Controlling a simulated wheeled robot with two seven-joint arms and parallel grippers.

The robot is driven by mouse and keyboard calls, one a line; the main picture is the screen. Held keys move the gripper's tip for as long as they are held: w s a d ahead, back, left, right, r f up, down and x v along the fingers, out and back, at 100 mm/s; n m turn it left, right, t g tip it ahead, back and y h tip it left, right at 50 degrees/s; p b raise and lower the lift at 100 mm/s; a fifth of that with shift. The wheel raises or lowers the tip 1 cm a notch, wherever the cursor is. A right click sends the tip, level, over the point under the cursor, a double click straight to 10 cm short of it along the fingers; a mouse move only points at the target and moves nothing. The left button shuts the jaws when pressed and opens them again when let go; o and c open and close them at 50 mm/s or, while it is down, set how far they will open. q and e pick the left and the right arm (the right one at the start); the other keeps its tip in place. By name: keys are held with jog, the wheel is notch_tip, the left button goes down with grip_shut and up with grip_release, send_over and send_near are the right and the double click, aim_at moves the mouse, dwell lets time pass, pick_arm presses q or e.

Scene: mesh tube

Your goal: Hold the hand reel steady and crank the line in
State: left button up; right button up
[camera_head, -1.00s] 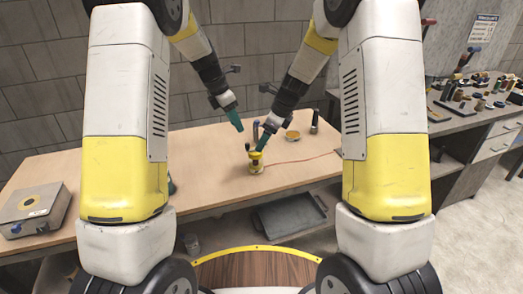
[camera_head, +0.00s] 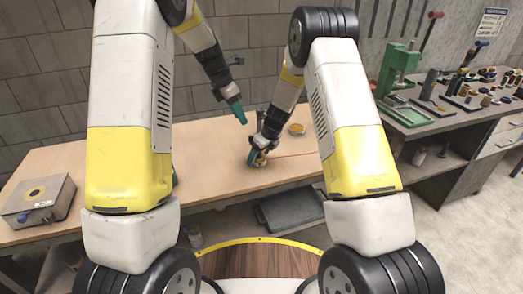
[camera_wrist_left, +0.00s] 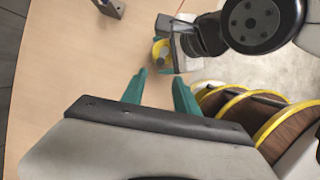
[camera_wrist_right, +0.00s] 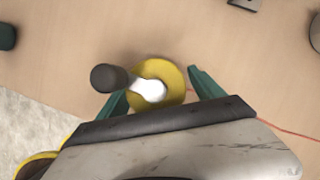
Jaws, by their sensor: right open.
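The yellow hand reel (camera_head: 260,159) stands on the workbench, mostly covered by my right gripper (camera_head: 257,150) in the head view. In the right wrist view its yellow round body (camera_wrist_right: 172,82) lies between the two green fingers of my right gripper (camera_wrist_right: 158,92), which are apart. A dark crank knob (camera_wrist_right: 108,77) sticks up beside the left finger; I cannot tell if they touch. A thin orange line (camera_head: 295,154) runs right from the reel. My left gripper (camera_head: 240,113) hangs above the bench behind the reel, empty; its fingers (camera_wrist_left: 162,88) are apart.
The bench (camera_head: 215,150) is mostly clear around the reel. An orange dish (camera_head: 296,129) stands behind it to the right. A grey box (camera_head: 38,200) sits at the far left. A green press (camera_head: 400,75) and several tools stand on the right-hand bench.

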jog(key=shift+f, duration=0.15)
jog(key=shift+c, duration=0.5)
jog(key=c, duration=1.4)
pick_arm(q)
jog(key=shift+s+d, duration=0.1)
jog(key=c, duration=0.6)
pick_arm(e)
jog(key=shift+c, duration=0.4)
pick_arm(q)
jog(key=shift+s+d+f+n, duration=0.1)
jog(key=shift+s+f+n, duration=0.05)
jog(key=shift+s+n, duration=0.15)
grip_shut()
jog(key=s+r+n+y, duration=0.1)
jog(key=s+n+y, duration=0.2)
jog(key=s+n, duration=0.4)
jog(key=w+d+f, duration=0.2)
jog(key=w+f, duration=0.4)
jog(key=f, duration=0.3)
jog(key=shift+w+f+n+t, duration=0.25)
jog(key=shift+w+n+t, duration=0.15)
